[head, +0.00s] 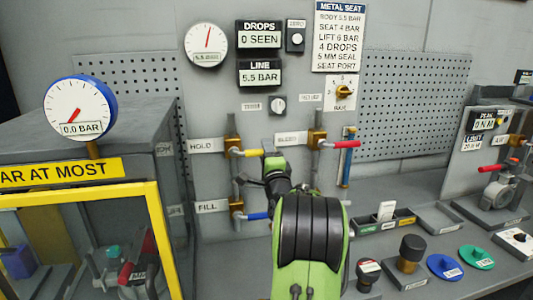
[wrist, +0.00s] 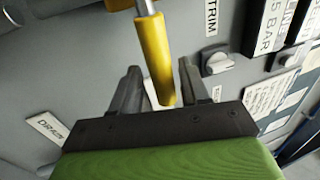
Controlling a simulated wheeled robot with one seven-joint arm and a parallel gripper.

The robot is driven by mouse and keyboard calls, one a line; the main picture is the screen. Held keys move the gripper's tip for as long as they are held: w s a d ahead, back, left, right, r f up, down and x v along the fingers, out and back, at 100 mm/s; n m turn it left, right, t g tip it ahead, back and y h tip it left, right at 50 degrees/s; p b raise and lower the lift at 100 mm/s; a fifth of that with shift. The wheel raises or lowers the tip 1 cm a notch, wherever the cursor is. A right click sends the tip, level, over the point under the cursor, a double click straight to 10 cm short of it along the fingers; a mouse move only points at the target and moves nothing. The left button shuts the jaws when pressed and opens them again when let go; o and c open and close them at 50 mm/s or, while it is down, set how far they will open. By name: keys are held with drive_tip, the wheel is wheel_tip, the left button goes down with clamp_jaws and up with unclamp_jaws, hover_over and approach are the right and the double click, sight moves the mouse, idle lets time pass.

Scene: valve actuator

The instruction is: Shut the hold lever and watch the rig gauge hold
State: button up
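The hold lever has a yellow handle (head: 251,153) that sticks out roughly level to the right from a brass valve beside the HOLD label (head: 206,146). In the wrist view the yellow handle (wrist: 154,55) runs down between the two fingers of my gripper (wrist: 158,82). The fingers are open, with a gap showing beside the handle. In the head view my gripper (head: 271,168) is at the handle's free end, partly hidden by my arm. A round panel gauge (head: 206,44) reads about 5.5 BAR. A blue-rimmed gauge (head: 80,108) reads 0.0 BAR. I cannot tell which is the rig gauge.
A red lever (head: 346,144) by BLEED is close on the right. A blue lever (head: 256,216) by FILL is below. The LINE display (head: 260,77) reads 5.5 BAR, and the DROPS display (head: 259,40) reads 0 SEEN. A yellow-framed guard (head: 157,215) stands left.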

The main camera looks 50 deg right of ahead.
drive_tip(key=b+v, duration=0.7)
drive_tip(key=v, duration=0.8)
drive_tip(key=shift+s+a, duration=0.25)
drive_tip(key=shift+a, duration=0.05)
drive_tip(key=shift+f, duration=0.2)
